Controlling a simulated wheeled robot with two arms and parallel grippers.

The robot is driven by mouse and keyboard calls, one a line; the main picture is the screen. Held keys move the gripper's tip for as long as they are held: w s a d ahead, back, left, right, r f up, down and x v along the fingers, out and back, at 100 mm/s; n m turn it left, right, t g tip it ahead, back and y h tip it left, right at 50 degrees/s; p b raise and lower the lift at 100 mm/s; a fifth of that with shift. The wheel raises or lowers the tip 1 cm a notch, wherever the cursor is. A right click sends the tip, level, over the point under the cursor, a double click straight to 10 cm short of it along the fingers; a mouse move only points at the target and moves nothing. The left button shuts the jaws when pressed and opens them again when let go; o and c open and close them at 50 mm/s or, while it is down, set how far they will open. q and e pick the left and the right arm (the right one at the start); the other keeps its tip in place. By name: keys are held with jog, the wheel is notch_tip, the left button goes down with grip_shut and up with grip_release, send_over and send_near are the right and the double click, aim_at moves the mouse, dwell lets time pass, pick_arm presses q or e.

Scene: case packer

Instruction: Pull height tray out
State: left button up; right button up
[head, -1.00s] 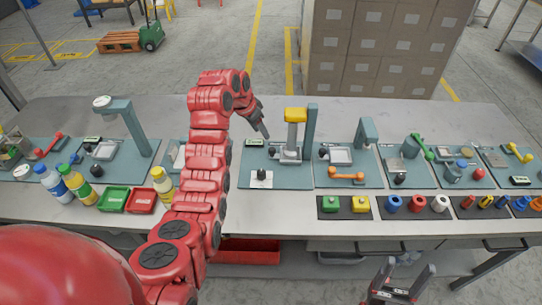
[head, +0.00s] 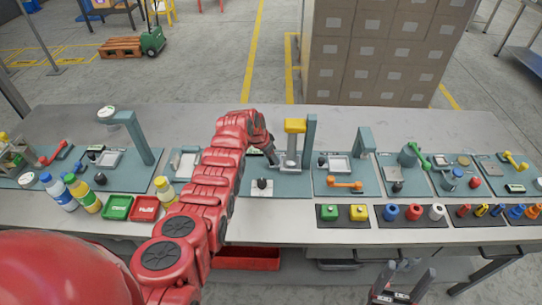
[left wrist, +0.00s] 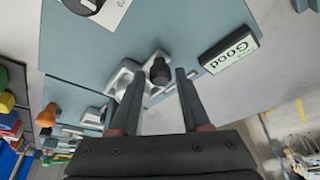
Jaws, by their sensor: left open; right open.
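The height tray (head: 291,165) is a light grey tray under the yellow-topped height gauge (head: 295,127) on a teal mat. In the left wrist view the tray (left wrist: 122,82) has a black knob (left wrist: 160,72) at its near end. My left gripper (head: 275,161) is open at the tray's left side; in the left wrist view its fingertips (left wrist: 158,75) stand on either side of the knob, not closed on it. Whether they touch it I cannot tell. My right gripper (head: 402,282) is open and empty below the table's front edge.
A "Good" display (left wrist: 230,48) lies beside the tray on the mat. A black knob on a white plate (head: 262,187) stands in front. Another station with an orange handle (head: 345,185) is to the right. Green (head: 117,207) and red (head: 146,208) bins sit at the left front.

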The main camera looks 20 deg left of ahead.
pick_arm(q)
jog(key=shift+f, duration=0.1)
grip_shut()
dwell(0.3)
dwell(1.2)
